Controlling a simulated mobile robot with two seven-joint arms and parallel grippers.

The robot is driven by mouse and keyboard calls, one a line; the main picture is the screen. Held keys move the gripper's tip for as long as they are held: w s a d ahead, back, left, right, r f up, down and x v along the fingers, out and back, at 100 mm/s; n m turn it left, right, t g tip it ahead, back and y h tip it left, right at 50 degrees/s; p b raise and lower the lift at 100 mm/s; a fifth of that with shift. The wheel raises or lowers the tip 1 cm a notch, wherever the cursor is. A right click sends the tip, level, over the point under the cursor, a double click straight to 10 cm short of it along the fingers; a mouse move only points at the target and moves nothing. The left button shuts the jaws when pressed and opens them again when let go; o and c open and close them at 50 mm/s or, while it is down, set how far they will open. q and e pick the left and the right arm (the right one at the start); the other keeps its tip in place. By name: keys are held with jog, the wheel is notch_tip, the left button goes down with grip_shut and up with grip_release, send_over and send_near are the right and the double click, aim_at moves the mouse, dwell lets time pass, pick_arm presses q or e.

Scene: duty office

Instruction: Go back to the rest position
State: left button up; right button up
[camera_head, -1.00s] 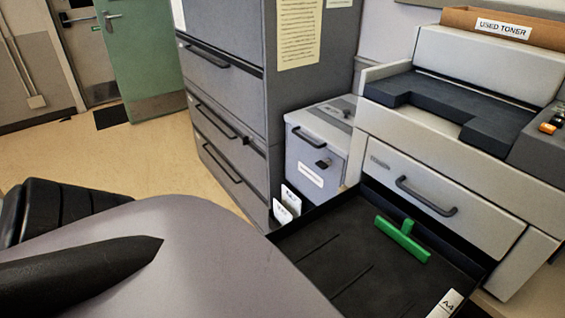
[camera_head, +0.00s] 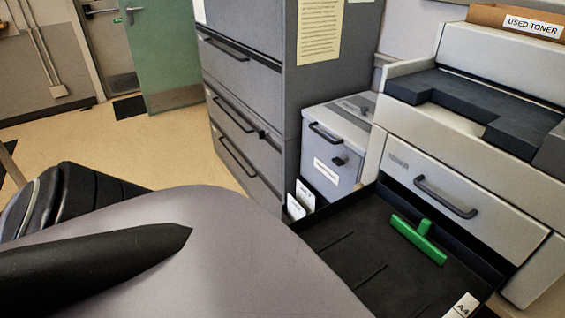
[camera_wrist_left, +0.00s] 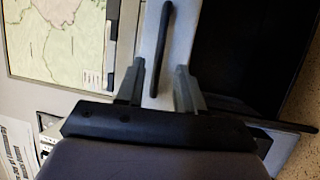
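My left gripper (camera_wrist_left: 160,66) shows in the left wrist view with its two fingers apart and nothing between them that they touch. A dark bar-like handle (camera_wrist_left: 161,45) on a pale surface lies beyond the gap between the fingertips; its distance is unclear. In the head view a large mauve-grey link of mine fills the lower left, and no fingertips of the left gripper show there. My right gripper is in neither view.
An open black tray (camera_head: 340,265) holds a green T-shaped piece (camera_head: 419,240), before a grey copier (camera_head: 440,165). A small grey box (camera_head: 335,150) and a tall filing cabinet (camera_head: 245,90) stand left of it. Tan floor (camera_head: 100,145) is open toward the green door (camera_head: 155,50).

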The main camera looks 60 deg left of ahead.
pick_arm(q)
jog(key=shift+v, duration=1.15)
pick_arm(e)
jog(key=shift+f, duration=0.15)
